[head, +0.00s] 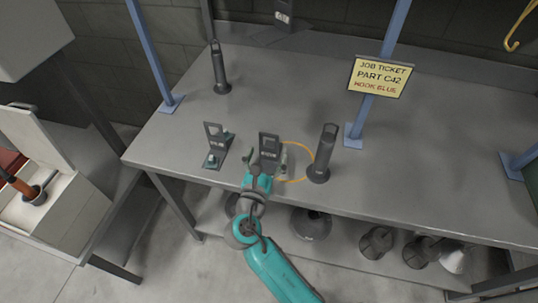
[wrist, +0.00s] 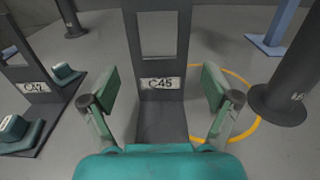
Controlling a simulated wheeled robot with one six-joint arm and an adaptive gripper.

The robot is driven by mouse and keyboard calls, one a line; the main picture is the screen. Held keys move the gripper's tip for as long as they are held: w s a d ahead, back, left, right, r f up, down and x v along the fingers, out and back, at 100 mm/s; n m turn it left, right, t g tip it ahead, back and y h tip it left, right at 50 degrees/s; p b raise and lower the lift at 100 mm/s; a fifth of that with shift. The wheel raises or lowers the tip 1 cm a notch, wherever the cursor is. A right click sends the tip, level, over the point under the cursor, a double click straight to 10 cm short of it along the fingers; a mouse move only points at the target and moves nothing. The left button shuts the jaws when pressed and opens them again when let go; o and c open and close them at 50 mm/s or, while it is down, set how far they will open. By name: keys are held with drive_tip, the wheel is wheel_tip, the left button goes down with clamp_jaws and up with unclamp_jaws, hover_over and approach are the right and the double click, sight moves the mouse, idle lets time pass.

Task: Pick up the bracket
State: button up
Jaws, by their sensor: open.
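A dark upright bracket (head: 269,143) with a window and a base plate stands near the table's front edge. Its label reads C45 in the wrist view (wrist: 160,60). My gripper (head: 266,162) is open, with one finger on each side of this bracket. In the wrist view the open fingers (wrist: 157,90) show gaps to the bracket on both sides. A second, similar bracket (head: 214,135) stands to the left. Its label in the wrist view (wrist: 20,68) seems to read C42, and small teal-topped pieces are by its base.
Dark posts stand right (head: 325,150) and back left (head: 219,70). The job ticket (head: 380,77) reads PART C42, HOOK BLUE. Blue uprights (head: 150,50) rise from the table.

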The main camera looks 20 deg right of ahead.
drive_tip(key=shift+x, duration=1.2)
clamp_jaws()
drive_tip(key=shift+r, duration=0.1)
wheel_tip(320, 180, up, 10)
drive_tip(key=shift+f, duration=0.1)
